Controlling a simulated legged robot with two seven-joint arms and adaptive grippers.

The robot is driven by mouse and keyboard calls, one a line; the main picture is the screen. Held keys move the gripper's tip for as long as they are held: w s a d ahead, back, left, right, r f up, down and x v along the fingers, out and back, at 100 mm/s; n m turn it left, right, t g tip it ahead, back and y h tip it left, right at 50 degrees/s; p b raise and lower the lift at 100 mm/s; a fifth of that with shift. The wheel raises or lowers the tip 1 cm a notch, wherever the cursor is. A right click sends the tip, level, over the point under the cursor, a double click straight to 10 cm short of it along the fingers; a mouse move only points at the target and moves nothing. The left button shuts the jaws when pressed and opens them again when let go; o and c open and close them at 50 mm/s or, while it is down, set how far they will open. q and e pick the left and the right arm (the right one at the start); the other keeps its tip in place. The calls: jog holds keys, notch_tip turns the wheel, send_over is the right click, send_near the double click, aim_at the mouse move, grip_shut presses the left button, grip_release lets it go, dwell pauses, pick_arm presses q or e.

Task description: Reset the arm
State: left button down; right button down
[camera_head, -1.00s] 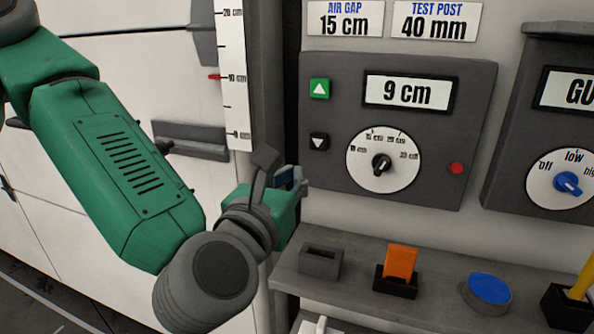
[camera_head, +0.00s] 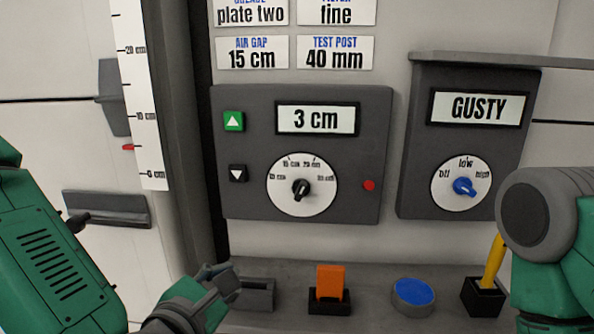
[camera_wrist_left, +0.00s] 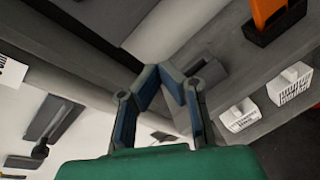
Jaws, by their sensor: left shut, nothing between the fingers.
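My left arm comes in at the lower left of the head view. Its gripper (camera_head: 218,283) is low, just left of and close to the small grey empty-looking holder (camera_head: 257,294) on the shelf. I cannot tell if they touch. In the left wrist view the two fingers (camera_wrist_left: 161,72) meet at their tips, with nothing between them. My right arm shows at the right edge of the head view, as a grey joint and green links; its gripper is out of frame.
A control panel (camera_head: 240,200) reads 3 cm, with up and down buttons and a dial (camera_head: 302,205). A second panel reads GUSTY, with a blue knob (camera_head: 464,186). The shelf (camera_head: 370,322) holds an orange piece (camera_head: 330,277), a blue disc (camera_head: 412,290) and a yellow handle (camera_head: 493,262).

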pick_arm(q)
jog(key=s+a+f+m+g, duration=0.1)
jog(key=s+f+m+g, duration=0.3)
jog(key=f, duration=0.4)
jog(key=s+a+f+m+g, duration=0.2)
jog(key=s+f+m, duration=0.2)
jog(key=f+m, duration=0.35)
jog(key=s+a+f+m+g, duration=0.15)
jog(key=s+f+m, duration=0.3)
jog(key=f, duration=0.45)
jog(key=s+a+f+m+g+y, duration=0.2)
jog(key=s+a+f+m+g, duration=0.5)
jog(key=s+a+m, duration=0.4)
jog(key=shift+s+f+m+y, duration=0.3)
jog(key=shift+s+f+m, duration=0.4)
jog(key=shift+f+m, duration=0.1)
